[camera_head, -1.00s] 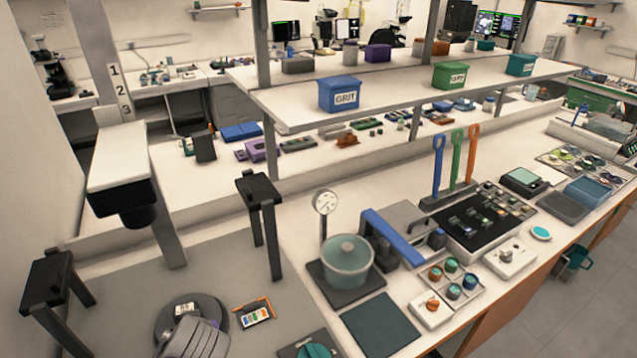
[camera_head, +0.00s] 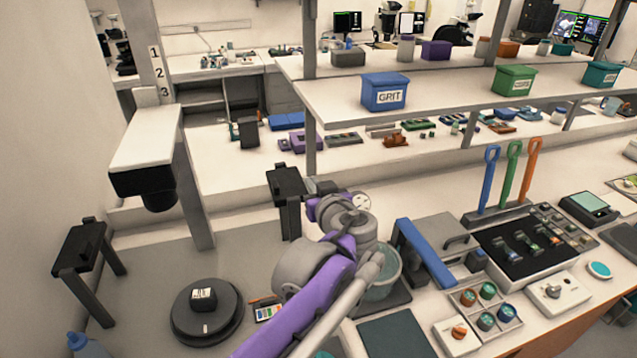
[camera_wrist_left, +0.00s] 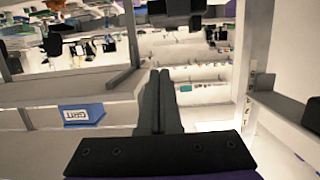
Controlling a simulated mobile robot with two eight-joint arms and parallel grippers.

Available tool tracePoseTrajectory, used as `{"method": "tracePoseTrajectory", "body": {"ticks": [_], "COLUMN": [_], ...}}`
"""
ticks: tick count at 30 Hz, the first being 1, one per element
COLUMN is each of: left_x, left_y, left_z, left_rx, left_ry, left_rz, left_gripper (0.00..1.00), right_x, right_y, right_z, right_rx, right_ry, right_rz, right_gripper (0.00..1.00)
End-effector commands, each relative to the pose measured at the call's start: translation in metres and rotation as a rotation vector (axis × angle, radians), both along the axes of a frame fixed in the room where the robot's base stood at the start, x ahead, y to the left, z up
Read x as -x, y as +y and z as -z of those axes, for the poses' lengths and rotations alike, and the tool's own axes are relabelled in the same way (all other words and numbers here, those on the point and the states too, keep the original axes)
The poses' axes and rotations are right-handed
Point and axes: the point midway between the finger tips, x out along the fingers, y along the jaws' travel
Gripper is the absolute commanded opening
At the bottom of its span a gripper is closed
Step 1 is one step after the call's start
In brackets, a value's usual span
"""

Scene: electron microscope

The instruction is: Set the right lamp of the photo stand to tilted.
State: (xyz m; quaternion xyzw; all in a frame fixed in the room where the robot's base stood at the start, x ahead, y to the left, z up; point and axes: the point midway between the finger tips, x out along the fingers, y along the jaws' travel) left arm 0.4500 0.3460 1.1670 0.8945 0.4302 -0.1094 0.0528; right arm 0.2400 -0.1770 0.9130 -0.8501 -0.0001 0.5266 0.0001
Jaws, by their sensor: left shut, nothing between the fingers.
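The photo stand has a grey column (camera_head: 193,205) marked 1 2 3 with a white and black camera head. Its right lamp (camera_head: 287,181) is a black head on a dark post, and the head looks about level. My left gripper (camera_head: 318,187) is just right of that lamp head, partly overlapped by my purple wrist; I cannot tell whether it touches the lamp. In the left wrist view its dark fingers (camera_wrist_left: 160,95) are together and empty. A black shape at the top edge there is cut off. My right gripper is not in view.
The left lamp (camera_head: 82,246) stands near the left wall. A round black turntable (camera_head: 182,318) bears a small dark block. My left arm passes over a glass pot (camera_head: 385,285). A shelf with a blue GRIT bin (camera_head: 384,92) runs behind the right lamp.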

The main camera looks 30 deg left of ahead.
Motion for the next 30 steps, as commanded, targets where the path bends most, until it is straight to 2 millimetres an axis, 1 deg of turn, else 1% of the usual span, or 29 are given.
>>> {"method": "tracePoseTrajectory", "body": {"ticks": [8,11,14,17,24,26,27,30], "left_x": [0.000,-0.003,-0.010,-0.020,-0.052,-0.059,-0.062,-0.061], "left_y": [0.000,0.004,0.013,0.027,0.067,0.076,0.079,0.076], "left_z": [0.000,0.001,0.004,0.009,0.021,0.024,0.028,0.046], "left_rx": [0.001,0.000,0.000,0.000,0.000,0.000,0.000,0.001], "left_ry": [0.001,0.002,0.002,0.001,0.002,0.001,0.001,0.002], "left_rz": [0.000,-0.002,-0.003,-0.004,-0.004,-0.003,-0.002,0.001], "left_gripper": [0.00,0.00,0.00,0.00,0.00,0.00,0.00,0.00], "right_x": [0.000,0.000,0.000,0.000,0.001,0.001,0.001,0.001], "right_y": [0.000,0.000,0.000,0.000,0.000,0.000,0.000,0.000], "right_z": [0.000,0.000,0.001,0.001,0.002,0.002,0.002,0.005], "right_rx": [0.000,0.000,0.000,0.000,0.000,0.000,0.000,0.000], "right_ry": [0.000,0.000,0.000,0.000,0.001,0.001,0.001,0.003], "right_rz": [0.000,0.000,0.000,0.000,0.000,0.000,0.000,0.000], "right_gripper": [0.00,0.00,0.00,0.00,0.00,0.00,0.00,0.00]}}
